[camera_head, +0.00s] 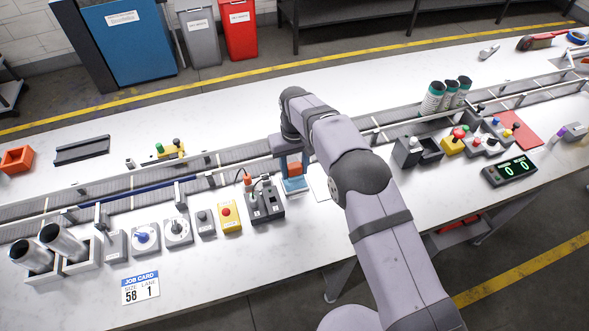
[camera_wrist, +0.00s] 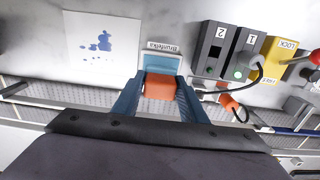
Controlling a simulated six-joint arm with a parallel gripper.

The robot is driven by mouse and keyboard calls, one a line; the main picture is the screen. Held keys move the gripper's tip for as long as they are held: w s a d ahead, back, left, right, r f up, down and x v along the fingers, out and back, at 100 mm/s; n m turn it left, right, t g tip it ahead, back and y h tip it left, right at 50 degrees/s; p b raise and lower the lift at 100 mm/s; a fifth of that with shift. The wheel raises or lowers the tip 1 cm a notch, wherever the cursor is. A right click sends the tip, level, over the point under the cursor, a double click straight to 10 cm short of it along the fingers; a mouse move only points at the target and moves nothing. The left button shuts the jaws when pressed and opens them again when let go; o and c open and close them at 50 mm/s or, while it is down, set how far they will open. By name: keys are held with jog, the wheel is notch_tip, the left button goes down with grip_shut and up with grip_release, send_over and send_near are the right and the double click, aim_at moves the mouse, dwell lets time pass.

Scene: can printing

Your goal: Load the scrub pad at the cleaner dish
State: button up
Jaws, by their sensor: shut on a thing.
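The orange block-shaped scrub pad (camera_head: 295,169) sits between the two blue fingers of my gripper (camera_head: 291,163). In the wrist view the orange pad (camera_wrist: 159,86) is held between both fingertips (camera_wrist: 163,80). The cleaner dish (camera_head: 295,186) is a small light-blue tray directly below the pad; it also shows in the wrist view (camera_wrist: 160,63), with a labelled plate along its far edge. The pad overlaps the near part of the dish in the wrist view. I cannot tell whether its underside touches the dish, as it is hidden.
A white sheet (camera_wrist: 98,42) with blue blots lies beside the dish. A dark box (camera_head: 266,202) marked 1 and 2, with an orange plug and black cable, stands on the other side. The conveyor (camera_head: 235,160) runs behind. A yellow button box (camera_head: 228,217) is farther left.

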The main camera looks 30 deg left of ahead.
aim_at(298, 165)
jog(key=shift+r+p, duration=1.05)
jog(key=shift+r, duration=1.05)
jog(key=shift+w+d, duration=0.1)
jog(key=shift+w+d, duration=0.2)
jog(key=shift+d, duration=0.1)
jog(key=w+d+m+b, duration=0.2)
jog(key=w+d, duration=0.1)
jog(key=d, duration=0.7)
jog(key=w+d+m+b, duration=0.1)
jog(key=w+d+m, duration=0.1)
jog(key=d, duration=0.8)
jog(key=s+d+f+m+b, duration=0.1)
jog(key=s+d, duration=0.3)
jog(key=d, duration=0.6)
jog(key=s+d+f+m+b, duration=0.1)
jog(key=s+d+m, duration=0.3)
jog(key=d, duration=0.6)
jog(key=shift+s+d+f+b, duration=0.2)
jog(key=shift+s+d+b, duration=0.15)
jog(key=shift+s, duration=0.3)
